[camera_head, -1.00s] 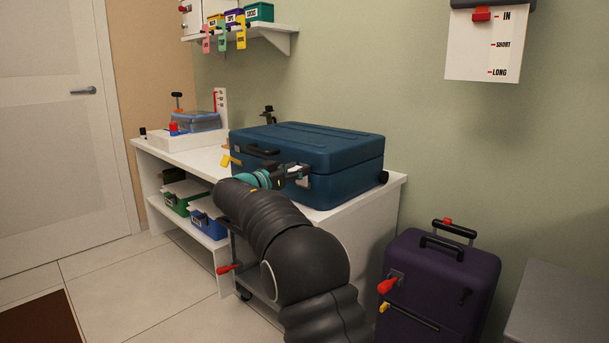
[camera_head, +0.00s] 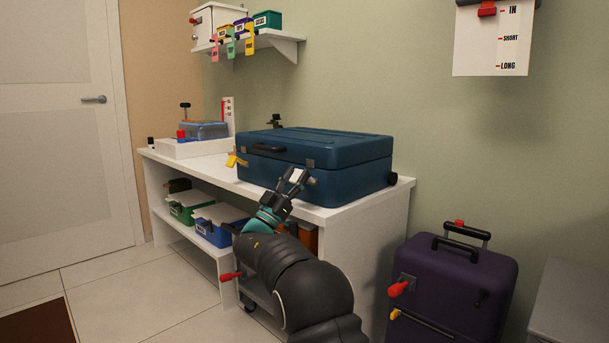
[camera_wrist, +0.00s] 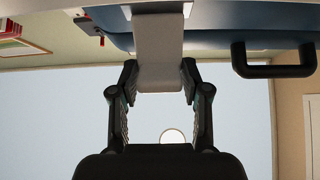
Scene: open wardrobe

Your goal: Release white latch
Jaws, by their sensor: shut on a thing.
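A blue suitcase (camera_head: 330,178) lies shut on the white bench, its front facing me. The white latch (camera_head: 297,175) is at the front of the suitcase, below a small grey plate (camera_head: 310,163). In the wrist view the latch (camera_wrist: 158,50) is a pale strip running between my fingers. My gripper (camera_head: 294,180) reaches up to it from below and in front. In the wrist view my gripper (camera_wrist: 158,82) is shut on the latch's end, one finger at each side. The suitcase's black handle (camera_wrist: 272,62) is beside it, apart from my fingers.
The white bench (camera_head: 350,207) has green and blue boxes on its lower shelf. A purple suitcase (camera_head: 460,290) stands on the floor at right. Open floor lies at left.

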